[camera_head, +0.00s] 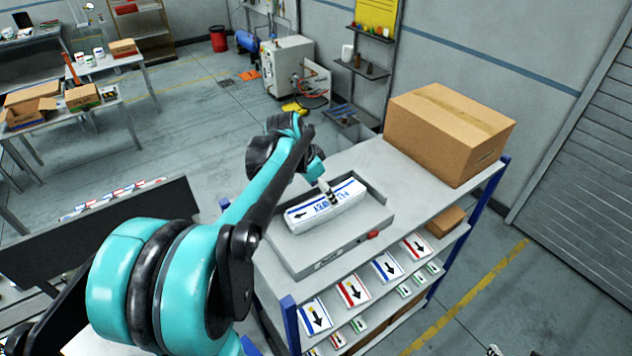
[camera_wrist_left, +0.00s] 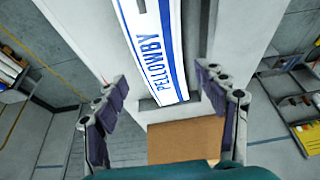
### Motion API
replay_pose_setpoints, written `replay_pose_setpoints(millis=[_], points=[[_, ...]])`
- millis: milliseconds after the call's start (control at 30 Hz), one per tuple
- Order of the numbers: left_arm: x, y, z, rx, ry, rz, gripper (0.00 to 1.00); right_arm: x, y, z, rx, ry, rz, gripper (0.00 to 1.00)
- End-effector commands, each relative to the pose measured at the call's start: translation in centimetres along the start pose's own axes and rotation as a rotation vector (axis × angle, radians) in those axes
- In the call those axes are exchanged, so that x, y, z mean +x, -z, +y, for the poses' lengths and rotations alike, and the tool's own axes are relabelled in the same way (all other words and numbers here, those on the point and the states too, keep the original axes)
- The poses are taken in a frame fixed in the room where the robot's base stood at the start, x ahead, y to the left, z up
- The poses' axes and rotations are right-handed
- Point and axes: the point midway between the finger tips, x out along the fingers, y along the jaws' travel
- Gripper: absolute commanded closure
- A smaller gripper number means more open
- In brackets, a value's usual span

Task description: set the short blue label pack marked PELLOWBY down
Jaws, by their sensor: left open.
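The PELLOWBY label pack (camera_head: 300,216), white with blue stripes and blue lettering, lies in the grey tray-like magazine (camera_head: 318,263) on top of the shelf unit. A black arrow shows at its left end. In the left wrist view the pack (camera_wrist_left: 155,45) lies beyond the fingers, its lettering readable. My left gripper (camera_head: 328,191) is over the pack's right part in the head view. In the wrist view the left gripper (camera_wrist_left: 165,97) is open, with its dark finger pads apart on either side and clear of the pack. My right gripper is not in view.
A large cardboard box (camera_head: 450,125) stands at the shelf's back right; a smaller one (camera_head: 446,221) sits below. A red button (camera_head: 373,234) is on the magazine's front. Several arrow-marked cards (camera_head: 388,268) line the lower shelf. A dark panel (camera_head: 110,235) stands at left.

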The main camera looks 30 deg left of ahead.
Motion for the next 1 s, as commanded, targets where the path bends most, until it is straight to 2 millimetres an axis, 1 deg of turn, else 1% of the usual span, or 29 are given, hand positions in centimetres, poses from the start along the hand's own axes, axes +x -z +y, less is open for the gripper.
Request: replay_pose_setpoints(millis=[33,100,200,367,467,567,633,667,700,800,900,1000], points=[[-1.1,-0.1,0.0,-0.001,0.000,0.000,0.29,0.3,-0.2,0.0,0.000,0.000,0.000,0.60],[-2.5,-0.1,0.0,-0.002,0.000,0.000,0.29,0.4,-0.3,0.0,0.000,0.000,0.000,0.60],[-4.2,-0.1,0.0,-0.001,0.000,0.000,0.29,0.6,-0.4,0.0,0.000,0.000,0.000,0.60],[-5.8,0.0,0.1,0.000,0.000,-0.001,0.29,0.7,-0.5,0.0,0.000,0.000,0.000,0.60],[-6.1,-0.1,1.3,-0.012,0.010,0.000,0.29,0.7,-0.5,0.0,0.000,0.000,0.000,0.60],[-5.9,-0.5,4.3,-0.044,0.037,0.003,0.29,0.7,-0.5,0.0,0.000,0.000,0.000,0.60],[-5.5,-1.2,7.2,-0.081,0.066,0.012,0.29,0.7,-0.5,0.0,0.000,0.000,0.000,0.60],[-5.3,-1.7,8.5,-0.099,0.080,0.019,0.29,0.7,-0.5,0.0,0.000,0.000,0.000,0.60],[-4.9,-2.3,10.3,-0.125,0.098,0.030,0.29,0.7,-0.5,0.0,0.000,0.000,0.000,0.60],[-4.0,-4.3,14.2,-0.185,0.140,0.071,0.29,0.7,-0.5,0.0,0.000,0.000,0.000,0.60],[-2.8,-6.4,17.4,-0.240,0.168,0.119,0.29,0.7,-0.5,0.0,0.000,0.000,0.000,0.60],[-1.7,-8.2,19.5,-0.285,0.182,0.166,0.29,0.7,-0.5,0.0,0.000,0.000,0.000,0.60]])
